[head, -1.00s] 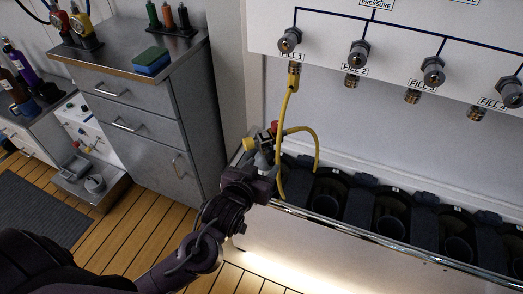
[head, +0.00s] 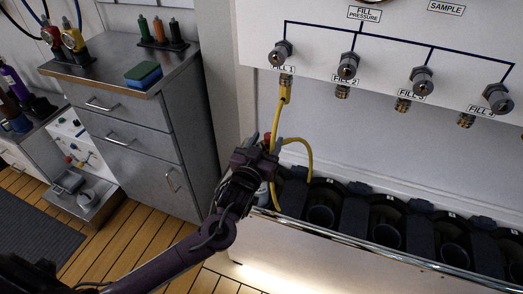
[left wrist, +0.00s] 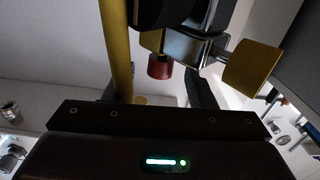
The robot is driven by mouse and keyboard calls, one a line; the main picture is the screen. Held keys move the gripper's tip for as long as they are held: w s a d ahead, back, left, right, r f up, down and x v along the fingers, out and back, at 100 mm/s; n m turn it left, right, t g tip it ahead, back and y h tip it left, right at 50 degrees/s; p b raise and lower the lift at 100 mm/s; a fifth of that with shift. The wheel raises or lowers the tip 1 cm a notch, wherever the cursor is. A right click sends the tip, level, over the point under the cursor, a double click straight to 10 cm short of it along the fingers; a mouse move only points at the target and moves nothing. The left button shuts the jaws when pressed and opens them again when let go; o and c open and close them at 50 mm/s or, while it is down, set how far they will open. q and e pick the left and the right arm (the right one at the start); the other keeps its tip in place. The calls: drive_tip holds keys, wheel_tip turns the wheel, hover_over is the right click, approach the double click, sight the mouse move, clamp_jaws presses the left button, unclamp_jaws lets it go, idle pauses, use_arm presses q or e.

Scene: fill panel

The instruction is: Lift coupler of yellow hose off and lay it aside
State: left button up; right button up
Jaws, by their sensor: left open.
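The yellow hose (head: 279,118) hangs from the FILL 1 fitting (head: 286,81) and loops down to the left end of the bench. It also shows in the left wrist view (left wrist: 116,45). At its lower end my open left gripper (head: 267,147) is around or right in front of a valve and coupler, which it largely hides. A red part (head: 267,136) shows just above the gripper. In the left wrist view a red cap (left wrist: 159,67), grey metal body (left wrist: 187,47) and yellow knob (left wrist: 252,67) lie just beyond the palm. Contact cannot be told. My right gripper is not in view.
The white fill panel (head: 390,60) stands above, with several fittings. Dark cylinder bays (head: 386,222) run along the bench to the right behind a metal rail (head: 400,257). A grey cabinet (head: 140,130) with a sponge (head: 143,74) stands at left.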

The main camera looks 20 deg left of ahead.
sight(266, 149)
use_arm(q)
drive_tip(key=shift+w, duration=0.1)
clamp_jaws()
idle(0.3)
drive_tip(key=shift+r+p, duration=2.5)
drive_tip(key=shift+r, duration=0.1)
